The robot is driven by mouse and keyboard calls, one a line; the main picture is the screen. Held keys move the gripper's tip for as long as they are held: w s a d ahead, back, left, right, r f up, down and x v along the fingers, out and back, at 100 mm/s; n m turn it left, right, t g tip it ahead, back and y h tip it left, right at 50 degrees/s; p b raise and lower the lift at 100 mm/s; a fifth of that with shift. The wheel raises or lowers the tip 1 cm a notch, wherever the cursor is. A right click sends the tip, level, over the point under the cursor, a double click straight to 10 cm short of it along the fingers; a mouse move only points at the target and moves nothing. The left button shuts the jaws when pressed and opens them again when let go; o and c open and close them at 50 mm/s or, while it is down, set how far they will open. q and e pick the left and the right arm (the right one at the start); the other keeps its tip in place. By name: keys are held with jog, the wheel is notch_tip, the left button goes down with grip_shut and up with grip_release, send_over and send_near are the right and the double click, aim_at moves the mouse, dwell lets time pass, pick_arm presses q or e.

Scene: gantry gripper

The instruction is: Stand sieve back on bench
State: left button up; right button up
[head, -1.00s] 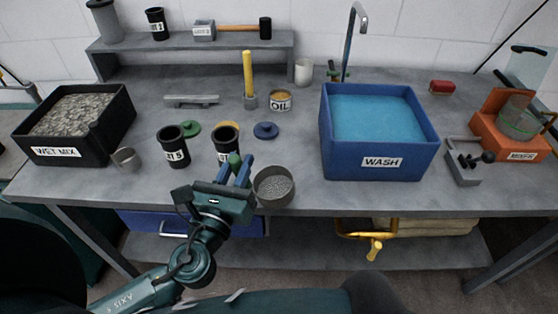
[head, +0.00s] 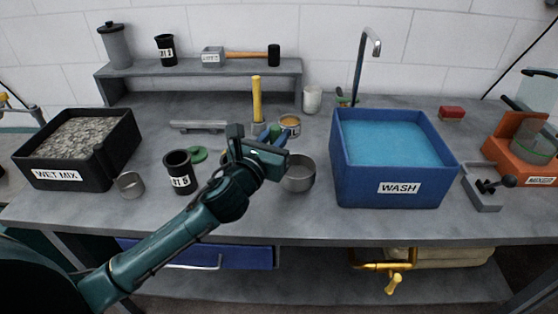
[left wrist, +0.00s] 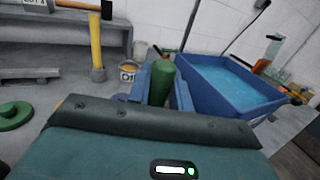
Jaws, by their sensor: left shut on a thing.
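The sieve (head: 298,174) is a round grey metal pan in the head view, beside my left gripper (head: 270,135) and left of the blue wash tub. It looks roughly level; I cannot tell whether its base touches the bench (head: 330,222). My left gripper has its blue fingers shut on a green handle (left wrist: 161,82), seen upright between them in the left wrist view. The handle appears to belong to the sieve, but its join is hidden behind the gripper. The right gripper is not in view.
The wash tub (head: 394,165) stands close on the right. A black pot (head: 180,173), a metal cup (head: 130,185) and the wet mix tray (head: 82,150) stand left. The bench front is clear.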

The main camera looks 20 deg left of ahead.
pick_arm(q)
notch_tip(320, 180, down, 4)
jog(key=shift+f+b, duration=0.2)
jog(key=shift+b, duration=0.25)
jog(key=o, duration=0.9)
jog(key=s, duration=0.4)
jog(key=s+a+b, duration=0.1)
jog(key=s, duration=0.7)
jog(key=shift+a, duration=0.2)
